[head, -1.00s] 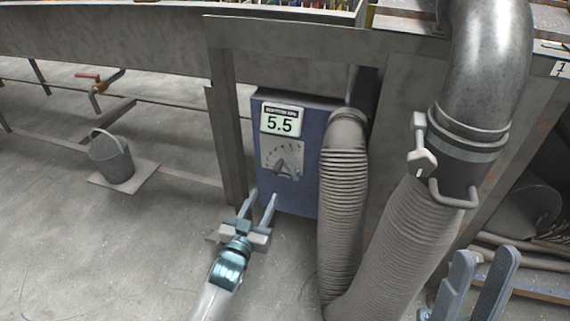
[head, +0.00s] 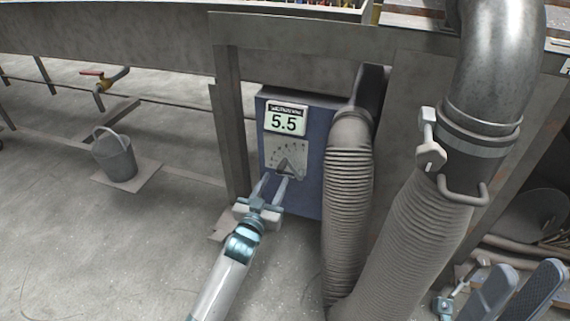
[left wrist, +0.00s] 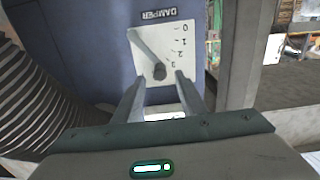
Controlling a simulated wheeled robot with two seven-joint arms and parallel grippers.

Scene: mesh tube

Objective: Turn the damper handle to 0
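The damper handle (head: 290,167) is a grey lever on a pale dial plate (head: 272,150) on the blue box (head: 312,150). In the left wrist view the handle (left wrist: 148,50) slants from upper left to a dark round end; the numbers 0 to 3 lie right of it. My left gripper (head: 273,180) is open and empty at the lower edge of the dial. In the wrist view its fingers (left wrist: 158,88) are apart, just below the handle's dark end; I cannot tell whether they touch it. My right gripper (head: 529,268) is open and empty at the lower right.
The display (head: 285,119) on the box reads 5.5. A ribbed hose (head: 347,210) runs down close beside the box, with a larger hose (head: 410,235) and metal pipe (head: 497,75) further right. A bucket (head: 115,157) stands on the left; the floor there is mostly clear.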

